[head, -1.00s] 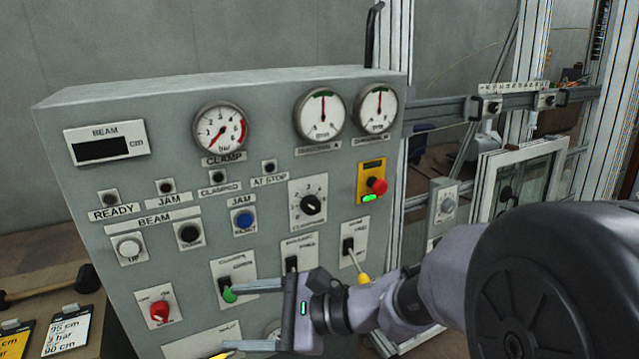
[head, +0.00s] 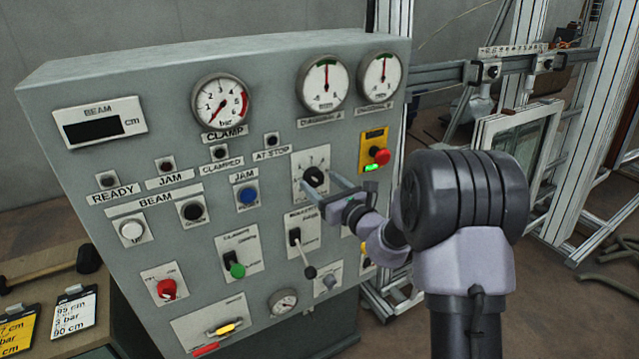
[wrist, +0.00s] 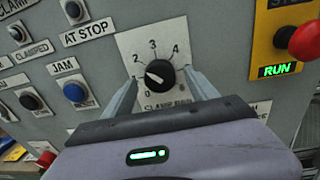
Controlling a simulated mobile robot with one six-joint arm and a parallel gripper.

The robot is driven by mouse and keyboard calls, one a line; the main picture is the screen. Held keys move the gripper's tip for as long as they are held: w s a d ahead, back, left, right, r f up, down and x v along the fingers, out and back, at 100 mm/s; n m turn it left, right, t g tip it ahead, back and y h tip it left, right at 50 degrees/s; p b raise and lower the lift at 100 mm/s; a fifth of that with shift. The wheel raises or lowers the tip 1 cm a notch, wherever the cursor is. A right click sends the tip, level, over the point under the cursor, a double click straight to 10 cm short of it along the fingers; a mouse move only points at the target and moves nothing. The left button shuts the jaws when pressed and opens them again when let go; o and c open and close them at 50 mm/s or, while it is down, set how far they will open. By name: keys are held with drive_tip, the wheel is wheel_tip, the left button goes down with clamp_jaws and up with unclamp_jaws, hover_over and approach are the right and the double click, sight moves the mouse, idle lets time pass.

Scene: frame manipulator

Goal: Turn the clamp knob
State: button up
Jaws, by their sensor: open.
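The clamp knob (head: 316,176) is a black rotary knob on a white plate, right of centre on the grey control panel. My gripper (wrist: 158,85) is open, with one finger on each side of the knob. In the head view my gripper (head: 335,185) is at the plate from the right. I cannot tell whether the fingers touch the knob.
The clamp gauge (head: 221,102) has its needle at the low end. A red stop button (head: 381,156) above a green RUN light sits right of the knob. The blue jam button (head: 247,196) is left of it. A lever (head: 308,270) sticks out below.

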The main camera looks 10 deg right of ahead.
drive_tip(key=shift+w+a, duration=0.25)
drive_tip(key=shift+w, duration=0.45)
drive_tip(key=shift+c, duration=0.2)
drive_tip(key=c, duration=1.3)
